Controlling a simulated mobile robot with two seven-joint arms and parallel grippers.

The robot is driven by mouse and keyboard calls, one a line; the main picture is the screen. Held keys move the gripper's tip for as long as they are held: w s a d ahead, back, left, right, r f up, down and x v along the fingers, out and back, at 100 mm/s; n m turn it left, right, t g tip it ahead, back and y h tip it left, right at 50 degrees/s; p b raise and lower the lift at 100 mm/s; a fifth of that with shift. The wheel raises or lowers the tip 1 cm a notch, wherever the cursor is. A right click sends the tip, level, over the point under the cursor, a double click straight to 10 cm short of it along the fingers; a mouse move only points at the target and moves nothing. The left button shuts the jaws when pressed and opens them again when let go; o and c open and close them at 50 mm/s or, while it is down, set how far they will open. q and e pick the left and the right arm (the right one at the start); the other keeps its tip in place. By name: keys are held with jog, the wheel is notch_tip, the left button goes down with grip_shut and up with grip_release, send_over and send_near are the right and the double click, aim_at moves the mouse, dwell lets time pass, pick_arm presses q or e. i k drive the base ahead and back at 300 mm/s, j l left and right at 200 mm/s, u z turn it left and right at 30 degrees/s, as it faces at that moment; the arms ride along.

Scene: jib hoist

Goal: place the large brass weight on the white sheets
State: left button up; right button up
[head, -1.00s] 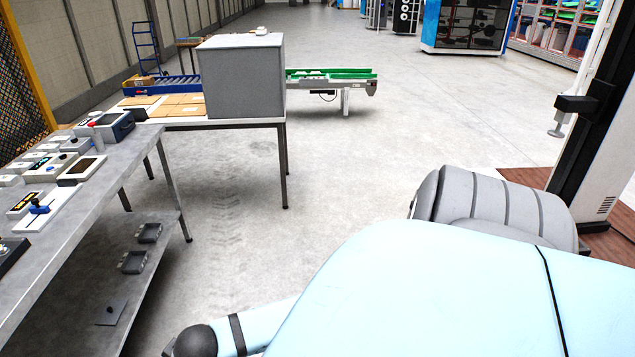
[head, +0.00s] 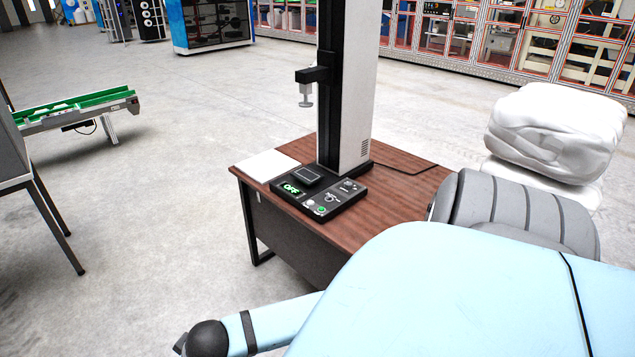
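The white sheets (head: 266,165) appear as a flat white patch on the left back corner of a brown wooden desk (head: 405,180). Nothing is seen lying on them. The large brass weight is not seen in the head view. Light blue and grey parts of my own body and arm fill the lower right and bottom. Neither gripper shows, so what they hold cannot be seen.
A black-and-white column machine (head: 345,90) stands on the desk, with a control panel (head: 317,190) reading "OFF" in front. White sacks (head: 556,135) are at right. A green conveyor (head: 75,112) and a table edge are at left. Open floor lies between.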

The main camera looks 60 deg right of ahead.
aim_at(268, 164)
jog(key=z, duration=1.45)
jog(key=i+j+z, duration=0.15)
jog(key=i, duration=0.4)
jog(key=i+z, duration=0.1)
jog(key=i, duration=0.45)
jog(key=i+j, duration=0.15)
jog(key=i, duration=0.5)
jog(key=i+j, duration=0.2)
jog(key=i, duration=0.4)
jog(key=i+j, duration=0.15)
jog(key=i, duration=0.5)
jog(key=i+j, duration=0.2)
jog(key=i, duration=0.4)
